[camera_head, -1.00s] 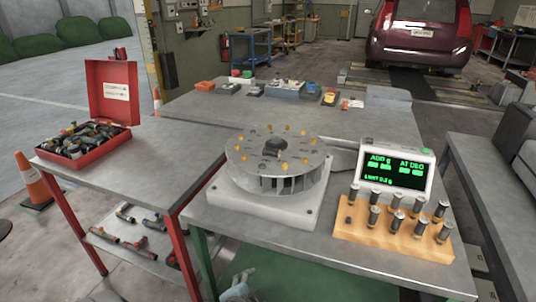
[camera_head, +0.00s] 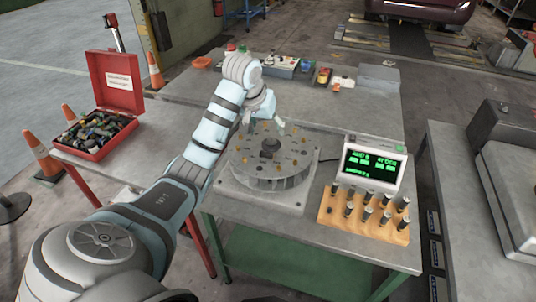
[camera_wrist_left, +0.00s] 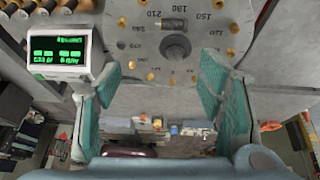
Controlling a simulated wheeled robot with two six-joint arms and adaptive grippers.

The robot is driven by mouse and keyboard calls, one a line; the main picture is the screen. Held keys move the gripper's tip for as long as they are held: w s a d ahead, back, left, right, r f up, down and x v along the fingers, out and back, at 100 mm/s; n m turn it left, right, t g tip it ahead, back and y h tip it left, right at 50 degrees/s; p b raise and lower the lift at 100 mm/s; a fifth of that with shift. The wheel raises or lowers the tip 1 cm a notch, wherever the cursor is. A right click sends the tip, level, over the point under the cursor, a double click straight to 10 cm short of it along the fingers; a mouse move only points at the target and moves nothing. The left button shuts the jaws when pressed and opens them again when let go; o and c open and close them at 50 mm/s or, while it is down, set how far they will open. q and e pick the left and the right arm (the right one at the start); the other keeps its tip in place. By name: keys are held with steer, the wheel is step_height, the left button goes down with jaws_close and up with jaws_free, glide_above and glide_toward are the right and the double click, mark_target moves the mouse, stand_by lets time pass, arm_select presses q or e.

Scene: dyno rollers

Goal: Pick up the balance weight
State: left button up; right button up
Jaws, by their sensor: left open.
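Several dark cylindrical balance weights (camera_head: 372,214) stand in a wooden rack (camera_head: 335,222) at the right of the table. Part of the rack's row shows at the top left of the left wrist view (camera_wrist_left: 82,5). My left gripper (camera_head: 272,118) is above the far side of the round rotor disc (camera_head: 246,152), away from the rack. In the left wrist view its teal-padded fingers (camera_wrist_left: 160,68) are spread and empty. A dark cylinder (camera_wrist_left: 173,24) shows by the disc's hub; I cannot tell whether it is a separate weight. My right gripper is out of view.
A lit display box (camera_head: 372,163) stands behind the rack, right of the disc. An open red toolbox (camera_head: 118,78) with tools is at the left. Small items (camera_head: 323,76) line the table's far side. Bare tabletop lies behind the display.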

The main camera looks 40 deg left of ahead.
mark_target(267, 153)
arm_select(q)
steer(key=shift+g+y, duration=0.3)
steer(key=x, duration=0.4)
steer(key=s+x, duration=0.1)
steer(key=x, duration=0.4)
steer(key=a+x, duration=0.1)
steer(key=x, duration=0.3)
steer(key=shift+s+a+f, duration=0.1)
steer(key=shift+s+f, duration=0.1)
steer(key=shift+f, duration=0.4)
steer(key=c, duration=0.6)
